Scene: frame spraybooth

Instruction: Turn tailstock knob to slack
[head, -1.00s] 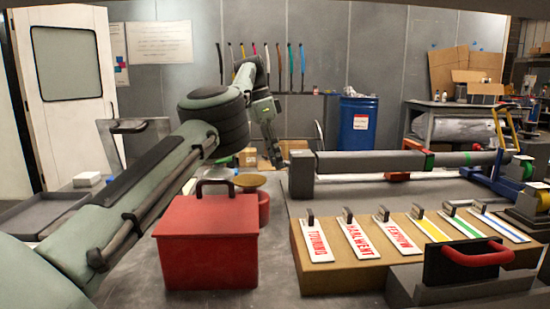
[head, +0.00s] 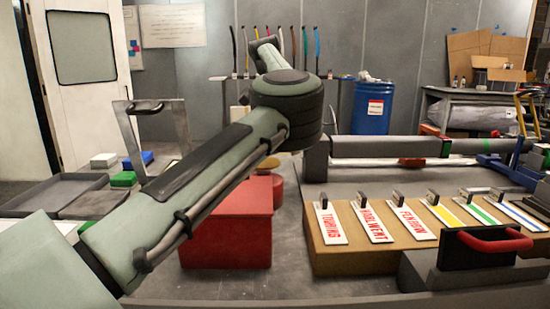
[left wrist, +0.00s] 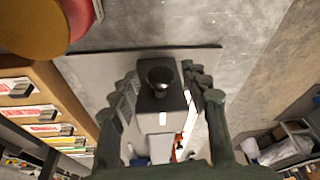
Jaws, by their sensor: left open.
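In the left wrist view a dark, round-topped knob (left wrist: 159,77) sits on a dark block (left wrist: 160,98), which stands on a grey plate. My open left gripper (left wrist: 160,75) has one finger on each side of the knob in that view. Whether a finger touches it, I cannot tell. In the head view a grey upright block (head: 317,162) stands at the left end of a long grey bar (head: 385,147). My left arm's elbow covers the area beside it, so the left gripper and knob are hidden there. My right gripper does not show.
A red box (head: 245,235) stands in front of the bar's left end. A wooden case (head: 330,260) with several labelled plates lies front right, beside a red-handled block (head: 485,240). A brown disc (left wrist: 30,25) shows near the left gripper. A blue drum (head: 370,108) stands behind.

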